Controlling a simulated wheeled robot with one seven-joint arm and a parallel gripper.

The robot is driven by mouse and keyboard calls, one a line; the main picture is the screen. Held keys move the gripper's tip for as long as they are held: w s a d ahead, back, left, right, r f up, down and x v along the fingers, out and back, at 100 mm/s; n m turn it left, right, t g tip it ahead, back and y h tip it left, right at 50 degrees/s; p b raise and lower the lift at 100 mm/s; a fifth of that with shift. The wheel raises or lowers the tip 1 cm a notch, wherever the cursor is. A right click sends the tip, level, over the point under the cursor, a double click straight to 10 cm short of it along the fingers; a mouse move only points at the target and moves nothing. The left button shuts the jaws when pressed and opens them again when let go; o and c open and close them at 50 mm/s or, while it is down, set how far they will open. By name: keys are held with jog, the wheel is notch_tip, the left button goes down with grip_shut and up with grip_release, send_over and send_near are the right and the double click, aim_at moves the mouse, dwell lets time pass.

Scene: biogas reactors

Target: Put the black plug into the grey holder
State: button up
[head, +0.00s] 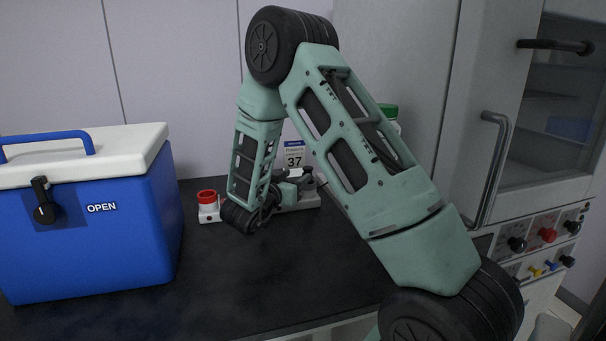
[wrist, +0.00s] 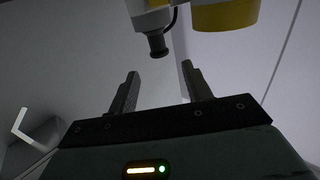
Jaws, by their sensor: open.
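My gripper (wrist: 160,68) is open in the wrist view, with nothing between its two fingers. A short black cylindrical piece (wrist: 157,44), which looks like the black plug, is just beyond the fingertips and between them in the picture. It is under a white part (wrist: 152,18) with a thin black cable beside it. The fingers do not appear to touch it. In the head view my arm bends down to the counter beside a white device, and the gripper is hard to make out there. I cannot identify the grey holder in either view.
A blue cooler (head: 95,235) stands left on the dark counter (head: 250,275). A green lid (head: 389,110) shows behind my arm. A cabinet with a handle (head: 494,165) is at right.

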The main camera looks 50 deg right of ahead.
jog(key=v, duration=0.4)
dwell(0.5)
